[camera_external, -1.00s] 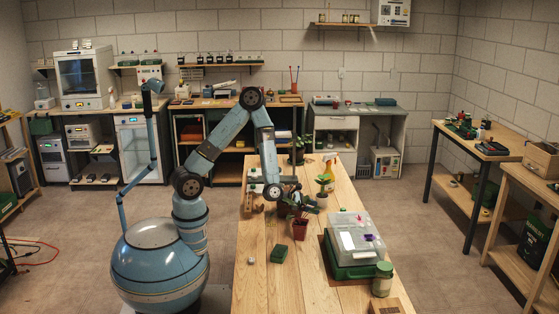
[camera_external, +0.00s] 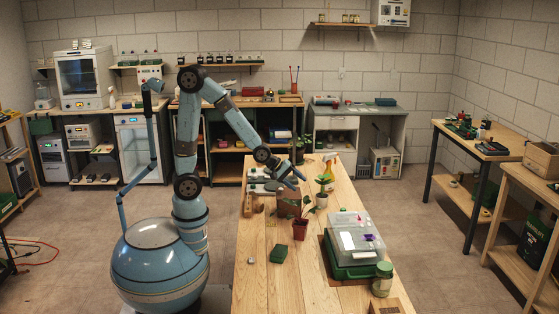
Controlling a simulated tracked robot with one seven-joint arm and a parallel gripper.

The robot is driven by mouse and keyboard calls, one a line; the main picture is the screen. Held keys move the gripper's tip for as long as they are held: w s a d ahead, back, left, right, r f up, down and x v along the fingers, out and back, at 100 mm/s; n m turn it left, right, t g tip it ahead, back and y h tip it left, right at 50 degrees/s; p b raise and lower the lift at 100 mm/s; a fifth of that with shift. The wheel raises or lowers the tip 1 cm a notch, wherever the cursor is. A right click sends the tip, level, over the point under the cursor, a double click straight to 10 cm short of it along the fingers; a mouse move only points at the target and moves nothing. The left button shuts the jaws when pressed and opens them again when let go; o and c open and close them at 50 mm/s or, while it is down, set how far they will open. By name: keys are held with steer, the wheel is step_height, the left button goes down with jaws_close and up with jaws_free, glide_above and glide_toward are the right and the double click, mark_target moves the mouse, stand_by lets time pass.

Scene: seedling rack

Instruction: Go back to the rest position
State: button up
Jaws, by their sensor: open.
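My gripper (camera_external: 297,181) is open and hangs above the far part of the wooden table (camera_external: 258,268). Its fingers point down and to the right, and I see nothing held in them. A red-brown pot with a seedling (camera_external: 299,230) stands upright on the table, nearer the camera than my gripper and apart from it. A brown block-like item (camera_external: 288,208) sits just behind that pot, below my gripper. A pale pot with a green plant (camera_external: 322,200) stands to the right of my gripper.
A clear-lidded green propagator box (camera_external: 352,245) and a jar (camera_external: 382,280) stand at the table's right side. A green block (camera_external: 279,253) lies near the middle. The table's near left is mostly clear.

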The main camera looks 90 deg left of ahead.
steer(key=s+a+r+m+g, duration=0.1)
steer(key=s+a+r+m, duration=0.1)
steer(key=s+r+m, duration=0.3)
steer(key=s+a+r+m+g, duration=0.1)
steer(key=s+r+m, duration=0.3)
steer(key=s, duration=0.9)
steer(key=s+a+r+m+g+y, duration=0.1)
steer(key=s+a+r+m+g, duration=0.1)
steer(key=s+a+r+m, duration=0.2)
steer(key=s+r+m, duration=0.1)
steer(key=s+m, duration=0.2)
steer(key=s, duration=0.2)
steer(key=shift+s+r, duration=0.3)
